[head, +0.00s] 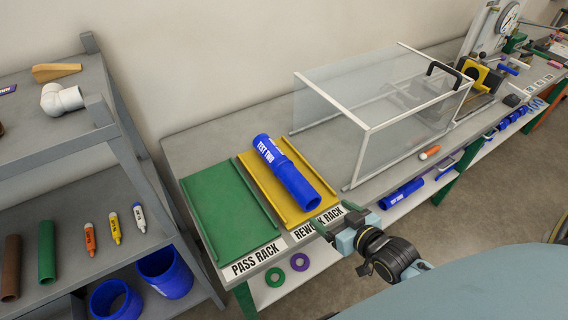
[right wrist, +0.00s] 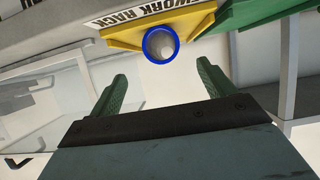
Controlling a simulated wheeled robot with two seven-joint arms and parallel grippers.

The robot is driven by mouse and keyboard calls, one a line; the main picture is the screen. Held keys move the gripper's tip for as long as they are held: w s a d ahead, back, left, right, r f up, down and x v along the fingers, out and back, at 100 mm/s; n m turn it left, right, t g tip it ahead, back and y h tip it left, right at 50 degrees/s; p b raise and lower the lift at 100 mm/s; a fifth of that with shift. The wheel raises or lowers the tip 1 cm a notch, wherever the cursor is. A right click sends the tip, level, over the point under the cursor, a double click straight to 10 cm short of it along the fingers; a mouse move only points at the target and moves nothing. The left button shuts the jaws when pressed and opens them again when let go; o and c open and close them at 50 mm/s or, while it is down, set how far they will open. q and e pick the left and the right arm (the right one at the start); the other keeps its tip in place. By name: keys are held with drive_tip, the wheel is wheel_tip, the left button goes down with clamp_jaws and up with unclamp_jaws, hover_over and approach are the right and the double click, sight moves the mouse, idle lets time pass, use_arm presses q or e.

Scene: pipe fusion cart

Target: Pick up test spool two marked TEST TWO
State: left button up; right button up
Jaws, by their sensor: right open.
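The blue test spool marked TEST TWO (head: 291,178) lies lengthwise on the yellow rework rack (head: 247,165), its white lettering facing up. In the right wrist view its round open end (right wrist: 160,45) shows ahead, just beyond and between my fingertips. My right gripper (head: 336,218) is open and empty at the bench's front edge, in front of the rework rack. In the right wrist view its two green fingers (right wrist: 162,74) stand wide apart, with a gap between them and the spool. My left gripper is not in view.
The green pass rack (head: 225,212) is empty on the left. A clear framed enclosure (head: 375,100) stands right of the spool. More blue spools (head: 401,194) lie on the shelf below the bench. A grey shelf unit (head: 60,175) with markers and pipes stands at the far left.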

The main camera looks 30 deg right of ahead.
sight(314, 198)
drive_tip(key=x, duration=0.5)
drive_tip(key=r+x, duration=0.1)
drive_tip(key=x, duration=0.1)
drive_tip(key=shift+w+a+f, duration=0.1)
drive_tip(key=shift+w, duration=0.5)
drive_tip(key=shift+r+x, duration=0.2)
drive_tip(key=shift+x, duration=1.15)
drive_tip(key=shift+r+x, duration=0.2)
drive_tip(key=shift+x, duration=1.2)
drive_tip(key=shift+w+a, duration=0.1)
drive_tip(key=shift+a, duration=0.05)
drive_tip(key=shift+r, duration=0.1)
drive_tip(key=c, duration=1.3)
